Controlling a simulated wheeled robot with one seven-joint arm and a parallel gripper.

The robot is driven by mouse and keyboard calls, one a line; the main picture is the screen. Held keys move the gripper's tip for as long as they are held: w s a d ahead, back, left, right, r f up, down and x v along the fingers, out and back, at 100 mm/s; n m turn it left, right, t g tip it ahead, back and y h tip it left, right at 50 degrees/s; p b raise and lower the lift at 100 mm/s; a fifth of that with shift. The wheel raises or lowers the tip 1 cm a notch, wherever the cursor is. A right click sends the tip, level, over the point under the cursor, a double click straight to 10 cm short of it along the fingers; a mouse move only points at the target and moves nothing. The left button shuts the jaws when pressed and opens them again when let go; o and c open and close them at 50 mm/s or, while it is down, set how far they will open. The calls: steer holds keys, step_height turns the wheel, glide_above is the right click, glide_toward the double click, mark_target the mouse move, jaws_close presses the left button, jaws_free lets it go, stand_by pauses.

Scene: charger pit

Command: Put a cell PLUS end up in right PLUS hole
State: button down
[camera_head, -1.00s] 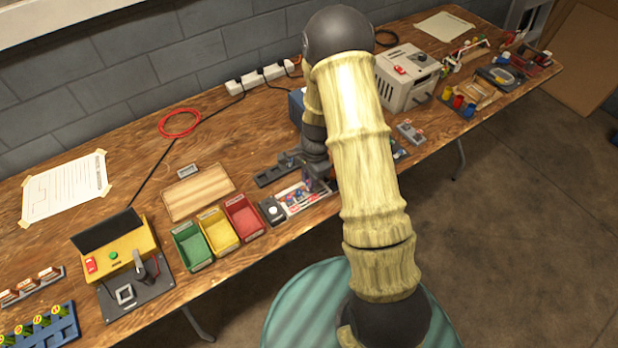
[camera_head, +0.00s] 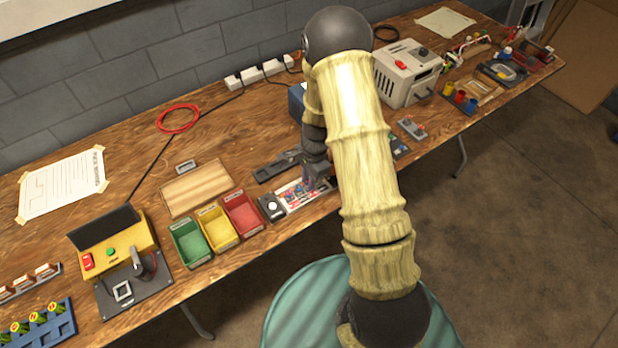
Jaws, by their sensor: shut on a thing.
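My gripper (camera_head: 316,178) is over the right part of a pale tray (camera_head: 291,203) with red and blue marks, which looks like the charger. The gripper points down and is small and partly hidden by my arm. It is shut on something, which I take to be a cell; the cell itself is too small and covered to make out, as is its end. I cannot tell whether it touches a hole. The single holes and their marks are not readable. A blue rack (camera_head: 38,328) at the lower left holds several green and yellow round-topped pieces.
Green (camera_head: 190,243), yellow (camera_head: 216,228) and red (camera_head: 243,213) bins stand left of the tray. A small black box (camera_head: 271,207) sits between. A wooden board (camera_head: 197,189) lies behind the bins. A grey power unit (camera_head: 407,75) stands behind my arm on the right.

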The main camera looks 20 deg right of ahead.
steer(key=shift+f, duration=0.25)
stand_by(0.4)
steer(key=c, duration=1.2)
jaws_free()
steer(key=shift+r, duration=0.1)
steer(key=shift+r+p, duration=2.9)
steer(key=shift+r, duration=0.55)
